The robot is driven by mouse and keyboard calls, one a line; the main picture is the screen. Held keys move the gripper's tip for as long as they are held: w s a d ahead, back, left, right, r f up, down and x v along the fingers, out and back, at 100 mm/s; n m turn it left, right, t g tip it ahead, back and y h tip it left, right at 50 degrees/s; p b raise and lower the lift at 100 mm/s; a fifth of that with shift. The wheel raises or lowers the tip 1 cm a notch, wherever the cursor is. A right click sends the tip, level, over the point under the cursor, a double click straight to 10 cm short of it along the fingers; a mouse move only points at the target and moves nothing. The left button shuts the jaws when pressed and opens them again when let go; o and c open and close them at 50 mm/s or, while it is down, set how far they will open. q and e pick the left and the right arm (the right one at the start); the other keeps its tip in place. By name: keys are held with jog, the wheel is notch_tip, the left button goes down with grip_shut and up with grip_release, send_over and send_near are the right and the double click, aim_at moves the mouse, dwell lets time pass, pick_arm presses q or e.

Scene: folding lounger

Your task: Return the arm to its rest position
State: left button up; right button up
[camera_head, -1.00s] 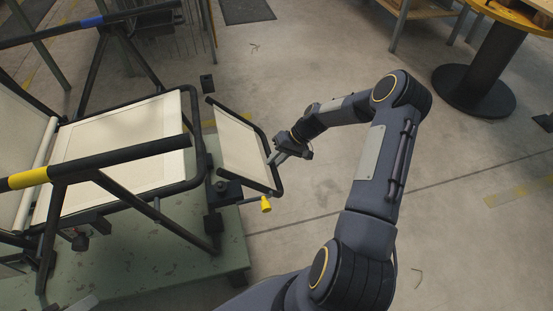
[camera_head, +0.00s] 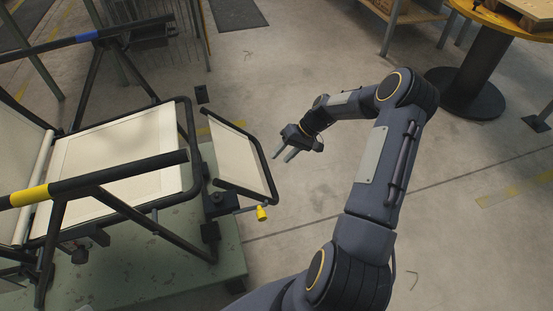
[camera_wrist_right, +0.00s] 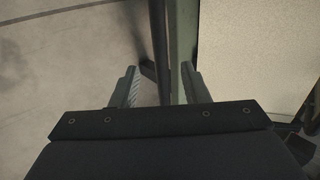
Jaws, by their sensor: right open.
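My right arm (camera_head: 370,165) reaches in from the bottom of the head view and bends at the elbow. Its gripper (camera_head: 283,157) is open and empty, just right of the lounger's footrest (camera_head: 238,158) and apart from it. The footrest is a cream panel in a dark tube frame, tilted at the lounger's end. In the right wrist view the two fingers (camera_wrist_right: 160,88) stand apart, with a dark tube (camera_wrist_right: 159,50) seen beyond them and a cream panel (camera_wrist_right: 250,60) at the right. My left gripper is not in view.
The lounger's cream seat (camera_head: 120,160) and dark frame stand on a green platform (camera_head: 150,265). A yellow knob (camera_head: 261,214) sticks out below the footrest. A round-based table (camera_head: 467,95) stands at the back right. The floor around my right arm is mostly clear.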

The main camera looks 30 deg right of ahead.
jog(key=shift+d+r, duration=0.2)
jog(key=shift+r, duration=0.05)
dwell(0.3)
jog(key=s+a+r+n+h, duration=0.15)
jog(key=s+a+r, duration=0.3)
jog(key=r, duration=0.55)
jog(key=s+a+r+n+h, duration=0.15)
jog(key=s+a+r, duration=0.3)
jog(key=r, duration=0.55)
jog(key=s+a+r+m+t, duration=0.15)
jog(key=s+a, duration=0.25)
jog(key=s, duration=0.4)
jog(key=s+a+r+n+t, duration=0.1)
jog(key=s+a+r+t, duration=0.1)
jog(key=s+a, duration=0.45)
notch_tip(320, 180, up, 27)
jog(key=s+d+p, duration=0.1)
jog(key=p, duration=2.7)
jog(key=shift+s+d+r+h, duration=0.2)
jog(key=shift+s+d+h, duration=0.05)
jog(key=shift+s+h, duration=0.05)
